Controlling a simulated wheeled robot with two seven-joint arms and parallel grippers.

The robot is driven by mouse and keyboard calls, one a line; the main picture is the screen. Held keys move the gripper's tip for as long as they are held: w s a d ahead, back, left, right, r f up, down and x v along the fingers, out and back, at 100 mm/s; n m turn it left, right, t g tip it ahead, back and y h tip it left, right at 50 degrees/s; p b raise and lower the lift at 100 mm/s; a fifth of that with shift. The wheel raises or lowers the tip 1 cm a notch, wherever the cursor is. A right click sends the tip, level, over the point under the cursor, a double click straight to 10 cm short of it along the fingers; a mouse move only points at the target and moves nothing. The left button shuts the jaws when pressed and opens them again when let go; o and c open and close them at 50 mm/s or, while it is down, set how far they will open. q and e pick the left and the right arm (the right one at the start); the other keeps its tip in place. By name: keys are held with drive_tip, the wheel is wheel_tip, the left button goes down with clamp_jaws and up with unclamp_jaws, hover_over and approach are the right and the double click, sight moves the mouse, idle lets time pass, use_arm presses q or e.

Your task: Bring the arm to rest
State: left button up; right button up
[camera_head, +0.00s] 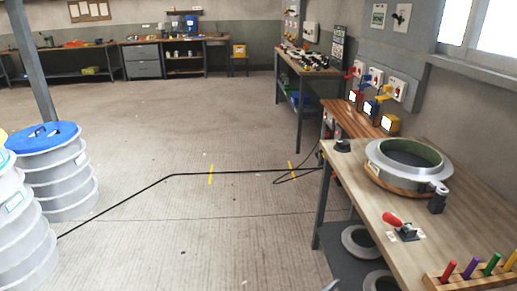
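Neither of my grippers shows clearly in the head view. A small pale sliver at the bottom edge, left of the workbench, is too little to identify. The wooden workbench (350,180) stands at the right. A round metal ring mould (408,165) with a greenish inside lies on its top, with a dark clamp block at its right front. A toggle clamp with a red handle (393,219) is fixed nearer the front edge.
A wooden rack with coloured pegs (472,275) sits at the bench's front right. Ring-shaped parts (359,242) lie on the shelf below. Grey stacked drums (55,185), one blue-lidded, stand at left. A black cable (225,172) crosses the otherwise open floor.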

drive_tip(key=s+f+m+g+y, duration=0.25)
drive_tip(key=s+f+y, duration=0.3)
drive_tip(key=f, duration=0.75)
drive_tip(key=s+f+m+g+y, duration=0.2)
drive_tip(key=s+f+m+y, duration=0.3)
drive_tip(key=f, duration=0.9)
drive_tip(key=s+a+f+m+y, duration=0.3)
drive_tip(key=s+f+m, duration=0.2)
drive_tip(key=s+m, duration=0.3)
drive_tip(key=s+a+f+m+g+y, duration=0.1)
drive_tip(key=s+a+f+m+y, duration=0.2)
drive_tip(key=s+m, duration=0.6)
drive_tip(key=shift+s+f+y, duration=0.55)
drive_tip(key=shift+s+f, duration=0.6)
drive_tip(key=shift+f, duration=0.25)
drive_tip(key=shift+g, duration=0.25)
